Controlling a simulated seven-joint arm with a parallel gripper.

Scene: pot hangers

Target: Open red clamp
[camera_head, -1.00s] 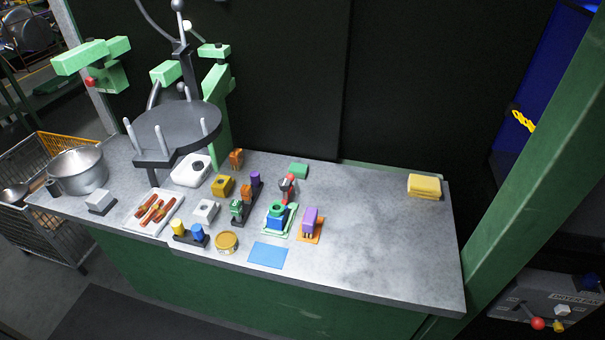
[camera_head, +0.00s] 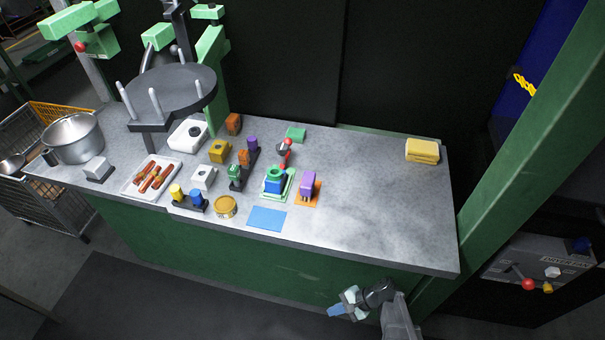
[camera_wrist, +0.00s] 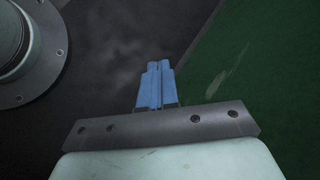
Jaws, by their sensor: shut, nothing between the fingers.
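What looks like the red clamp (camera_head: 284,152), a small grey metal clamp with red parts, stands on the bench just behind a blue block with a green ring on top (camera_head: 275,181). Its lower part is partly hidden by that block, and I cannot tell its lever position. My gripper (camera_head: 335,311) is low in front of the bench, well below and right of the clamp, and apart from everything. In the wrist view its blue fingers (camera_wrist: 157,84) are together with nothing between them, over dark floor beside a green panel (camera_wrist: 250,75). The clamp is not in the wrist view.
A purple block (camera_head: 308,185) stands right of the blue block, and a flat blue pad (camera_head: 267,218) lies in front. Several blocks and a tray of sausages (camera_head: 152,178) are to the left. The bench's right half is clear up to a yellow sponge-like stack (camera_head: 422,150).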

